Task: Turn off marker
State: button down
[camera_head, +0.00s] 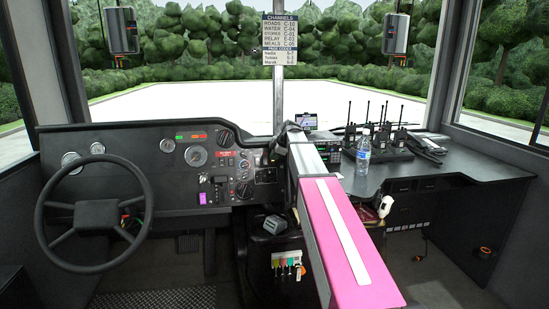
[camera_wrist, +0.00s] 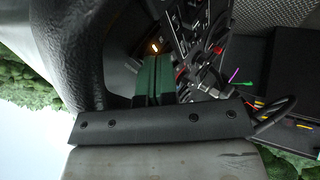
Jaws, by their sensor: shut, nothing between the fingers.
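The marker switch cannot be picked out by its label in either view. In the wrist view, a bank of small black switches (camera_wrist: 178,22) lies just beyond my fingers, and one small orange light (camera_wrist: 155,47) is lit close to the fingertips. My gripper (camera_wrist: 154,72) shows there as green fingers, shut and empty, pointing at the panel; whether they touch it I cannot tell. In the head view, the dashboard (camera_head: 130,190) carries gauges and knobs, and my pink arm reaches forward over its right part. My gripper is not clearly visible in that view.
A steering wheel (camera_head: 95,213) stands in front of the dashboard at left. A water bottle (camera_head: 363,150) and several radios (camera_head: 383,140) stand on the desk at right. In the wrist view, a red knob (camera_wrist: 217,50) and cables (camera_wrist: 275,112) lie right of the fingers.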

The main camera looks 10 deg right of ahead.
jog(key=shift+w, duration=0.3)
jog(key=shift+r, duration=0.1)
jog(key=shift+r, duration=0.7)
jog(key=shift+s, duration=0.2)
